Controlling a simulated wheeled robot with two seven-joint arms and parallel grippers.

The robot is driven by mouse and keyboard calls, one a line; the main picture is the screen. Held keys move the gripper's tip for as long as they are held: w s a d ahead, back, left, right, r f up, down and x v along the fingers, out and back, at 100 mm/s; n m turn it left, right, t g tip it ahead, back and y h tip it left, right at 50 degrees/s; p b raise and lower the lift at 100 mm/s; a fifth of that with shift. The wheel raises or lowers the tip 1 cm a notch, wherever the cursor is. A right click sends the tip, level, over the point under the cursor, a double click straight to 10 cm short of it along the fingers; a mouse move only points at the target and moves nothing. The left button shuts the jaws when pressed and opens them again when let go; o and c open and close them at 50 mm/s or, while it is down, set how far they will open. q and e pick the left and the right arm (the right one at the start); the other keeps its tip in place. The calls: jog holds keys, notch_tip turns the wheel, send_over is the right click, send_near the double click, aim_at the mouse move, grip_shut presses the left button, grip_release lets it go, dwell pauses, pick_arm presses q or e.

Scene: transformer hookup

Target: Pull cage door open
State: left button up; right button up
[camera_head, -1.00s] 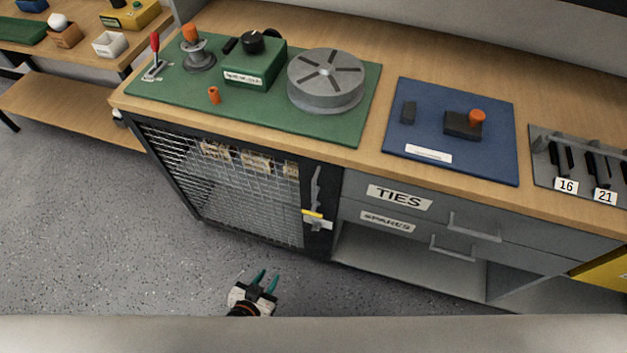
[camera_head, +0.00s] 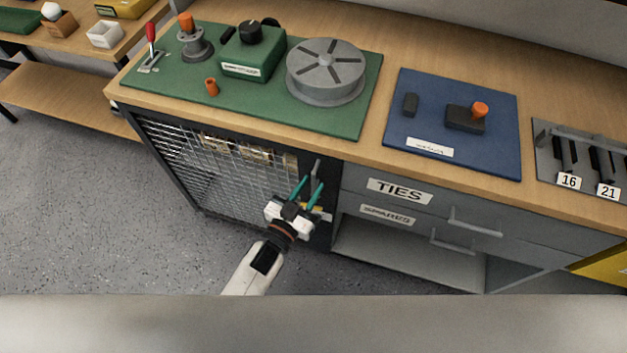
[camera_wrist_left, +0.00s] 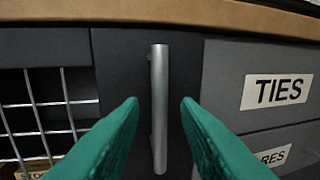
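The cage door (camera_head: 225,170) is a dark frame with wire mesh under the left part of the bench, and it looks shut. Its upright metal handle (camera_wrist_left: 159,105) stands on the dark strip at the door's right side. In the head view the handle is partly hidden by my left gripper (camera_head: 308,189). In the left wrist view the green fingers (camera_wrist_left: 160,105) are apart, one on each side of the handle, with gaps between them and the bar. A yellow piece (camera_head: 318,212) by the handle is partly covered. My right gripper is not in view.
Drawers labelled TIES (camera_head: 399,191) and SPARES (camera_head: 387,215) are right of the door, with bar handles (camera_head: 474,224). The bench top (camera_head: 375,150) overhangs above. The floor (camera_head: 110,215) left of and before the door is clear.

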pick_arm(q)
jog(key=shift+x, duration=1.15)
grip_shut()
jog(key=shift+s, duration=0.1)
